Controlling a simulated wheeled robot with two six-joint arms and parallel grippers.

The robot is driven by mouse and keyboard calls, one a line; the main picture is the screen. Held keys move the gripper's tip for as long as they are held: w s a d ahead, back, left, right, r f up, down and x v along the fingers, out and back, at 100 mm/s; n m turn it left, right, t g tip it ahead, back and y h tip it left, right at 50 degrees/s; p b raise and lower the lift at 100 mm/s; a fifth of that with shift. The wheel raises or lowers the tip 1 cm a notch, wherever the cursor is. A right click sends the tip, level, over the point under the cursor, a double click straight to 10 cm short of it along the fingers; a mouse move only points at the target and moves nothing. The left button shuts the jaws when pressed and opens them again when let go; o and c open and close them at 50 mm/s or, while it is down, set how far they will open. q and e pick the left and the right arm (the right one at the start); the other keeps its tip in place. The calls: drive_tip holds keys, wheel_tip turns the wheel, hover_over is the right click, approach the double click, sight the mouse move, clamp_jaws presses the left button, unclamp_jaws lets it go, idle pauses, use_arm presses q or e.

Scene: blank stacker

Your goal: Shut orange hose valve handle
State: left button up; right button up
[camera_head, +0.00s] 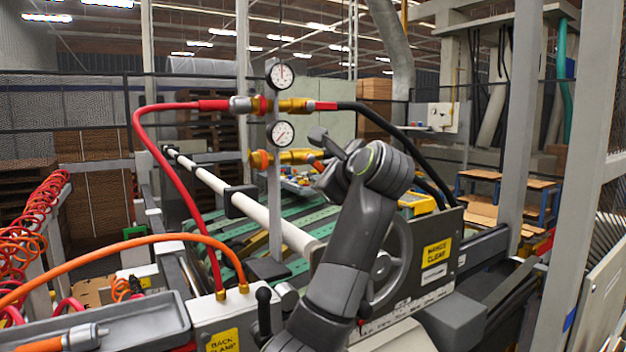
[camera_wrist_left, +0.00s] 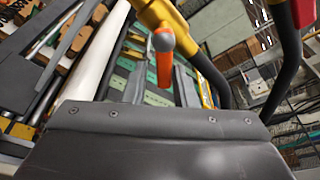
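The orange valve handle (camera_head: 317,165) shows as a small patch beside my left gripper in the head view, mostly hidden behind it. In the left wrist view the orange handle (camera_wrist_left: 165,66) hangs down from a yellow valve body (camera_wrist_left: 158,16), ahead of my gripper and apart from its dark front edge. My left gripper (camera_head: 322,142) is raised close to the lower yellow pipe fitting (camera_head: 290,157) in the head view. Its fingertips are small and partly overlapped there, so its opening is unclear. My right gripper is not in view.
Two round gauges (camera_head: 281,75) sit on a grey post among red and black hoses. A white roller (camera_head: 215,185) runs behind my left arm.

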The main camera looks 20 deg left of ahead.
use_arm(q)
drive_tip(key=s+d+r+m+g+y, duration=0.1)
drive_tip(key=s+d+m+g, duration=0.1)
drive_tip(key=s+d+m, duration=0.3)
drive_tip(key=shift+s+d+r+m+g, duration=0.2)
drive_tip(key=shift+s+m+g, duration=0.1)
drive_tip(key=shift+s+m, duration=0.95)
idle(0.5)
drive_tip(key=shift+a+f, duration=0.1)
